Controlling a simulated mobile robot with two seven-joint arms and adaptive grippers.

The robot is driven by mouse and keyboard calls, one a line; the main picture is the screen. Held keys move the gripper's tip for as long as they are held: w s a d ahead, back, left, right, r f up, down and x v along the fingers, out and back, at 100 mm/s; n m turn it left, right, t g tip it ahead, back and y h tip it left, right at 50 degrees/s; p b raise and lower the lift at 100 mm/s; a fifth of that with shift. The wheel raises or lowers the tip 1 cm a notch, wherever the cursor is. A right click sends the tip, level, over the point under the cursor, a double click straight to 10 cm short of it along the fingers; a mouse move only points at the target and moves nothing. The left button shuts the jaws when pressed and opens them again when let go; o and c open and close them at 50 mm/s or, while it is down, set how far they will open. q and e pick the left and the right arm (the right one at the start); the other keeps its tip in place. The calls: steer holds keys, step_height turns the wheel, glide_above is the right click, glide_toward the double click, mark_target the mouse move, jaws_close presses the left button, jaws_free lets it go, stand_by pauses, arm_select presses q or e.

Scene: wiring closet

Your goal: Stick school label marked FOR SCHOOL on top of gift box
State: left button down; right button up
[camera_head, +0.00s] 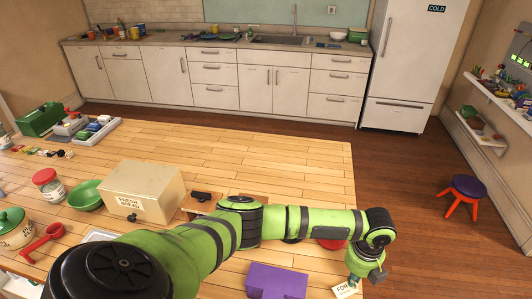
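My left arm crosses the table from the lower left. My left gripper (359,279) points down near the table's right edge, at the bottom of the picture. A small white label (344,290) with "FOR" readable is right at its fingertips, tilted; the rest of its text is cut off or hidden. I cannot tell whether the fingers are shut on it. A purple box-like thing (275,281), possibly the gift box, lies on the table to the left of the gripper, its lower part cut off. My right gripper is not in view.
A cardboard box marked "FRESH BREAD" (143,188), a green bowl (85,195), a red-lidded jar (48,187) and a red ladle (43,240) stand on the left of the wooden table (265,160). A red thing (333,244) shows beside my arm. The table's far middle is clear.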

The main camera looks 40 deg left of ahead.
arm_select(q)
steer(key=shift+r+p, duration=0.95)
steer(key=shift+r, duration=1.55)
